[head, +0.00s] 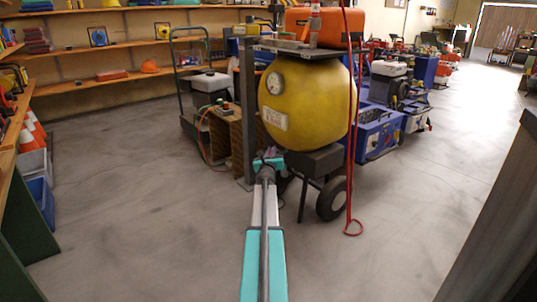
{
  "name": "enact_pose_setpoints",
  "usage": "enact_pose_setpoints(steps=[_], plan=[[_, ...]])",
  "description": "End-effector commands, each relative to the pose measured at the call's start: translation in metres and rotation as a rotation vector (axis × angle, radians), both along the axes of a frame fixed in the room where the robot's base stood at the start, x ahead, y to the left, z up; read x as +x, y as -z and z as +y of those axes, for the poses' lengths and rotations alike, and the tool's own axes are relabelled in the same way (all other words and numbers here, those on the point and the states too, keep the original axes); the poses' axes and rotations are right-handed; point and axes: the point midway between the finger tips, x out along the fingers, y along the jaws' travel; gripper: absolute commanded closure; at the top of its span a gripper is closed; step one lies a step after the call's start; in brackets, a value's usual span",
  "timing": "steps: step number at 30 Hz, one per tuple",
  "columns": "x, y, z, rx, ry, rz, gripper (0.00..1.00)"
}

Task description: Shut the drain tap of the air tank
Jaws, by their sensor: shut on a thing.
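The air tank (305,100) is a big yellow rounded vessel with a round gauge (274,84) and a pale label plate on its front. My arm reaches forward to it from the bottom of the head view. My gripper (269,157) is at the lower left underside of the tank, beside the dark box under it. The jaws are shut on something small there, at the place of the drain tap. The tap is mostly hidden by the gripper and too small to tell its handle's angle.
An orange unit (325,26) sits on top of the tank. A red hose (351,180) hangs down its right side to the floor. A black wheel (331,198) and a grey post (247,115) flank my gripper. Blue machines (377,133) stand behind right. The floor at left is clear.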

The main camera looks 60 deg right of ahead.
Motion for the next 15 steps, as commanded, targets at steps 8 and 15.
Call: enact_pose_setpoints(steps=[8,15], plan=[[0.0123,-0.0021,0.0034,0.000,-0.015,0.001,1.00],[0.0152,-0.0019,0.0060,-0.001,-0.017,0.001,0.69]])
